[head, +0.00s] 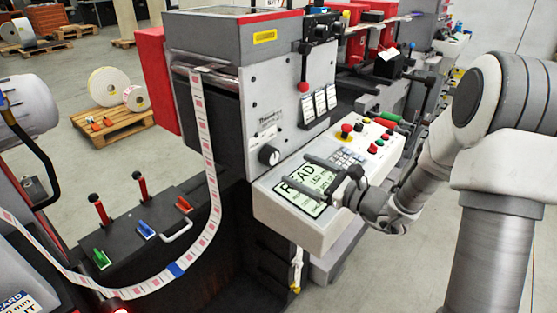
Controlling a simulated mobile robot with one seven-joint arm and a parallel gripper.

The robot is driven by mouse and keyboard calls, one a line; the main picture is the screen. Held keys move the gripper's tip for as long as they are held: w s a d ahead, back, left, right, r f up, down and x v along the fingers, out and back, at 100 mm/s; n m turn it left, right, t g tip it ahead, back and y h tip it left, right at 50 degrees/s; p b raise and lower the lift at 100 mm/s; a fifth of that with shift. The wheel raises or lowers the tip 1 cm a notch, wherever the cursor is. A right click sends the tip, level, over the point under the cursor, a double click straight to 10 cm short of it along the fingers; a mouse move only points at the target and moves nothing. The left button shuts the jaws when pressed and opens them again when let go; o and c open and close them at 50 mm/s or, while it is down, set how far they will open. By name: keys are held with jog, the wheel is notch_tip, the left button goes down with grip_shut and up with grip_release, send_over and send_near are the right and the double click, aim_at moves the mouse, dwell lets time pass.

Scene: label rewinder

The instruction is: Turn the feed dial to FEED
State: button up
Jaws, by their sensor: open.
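The likely feed dial is a round black knob (268,155) low on the grey front plate of the label machine (235,55). A white label sits just above it, its small print unreadable. I cannot tell which position the dial points to. My gripper (298,172) is open and empty, with its two dark fingers spread and pointing left toward the dial. It is over the control panel, right of the dial and apart from it as far as I can tell.
The control panel (263,201) has a READY display (300,196), a keypad, and several coloured buttons. A red-knobbed lever (303,87) hangs above. A label web (211,185) loops down at left. Coloured levers (140,189) stand on the black bench. Pallets with rolls are behind.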

aim_at(275, 157)
jog(key=x, duration=0.7)
jog(key=shift+w+a, duration=0.25)
jog(key=c, duration=1.4)
jog(key=m+p, duration=0.4)
jog(key=shift+d+r+m, duration=0.1)
jog(key=shift+r+m, duration=0.05)
jog(key=shift+m, duration=0.15)
jog(key=shift+m+p, duration=1.45)
jog(key=shift+m, duration=0.25)
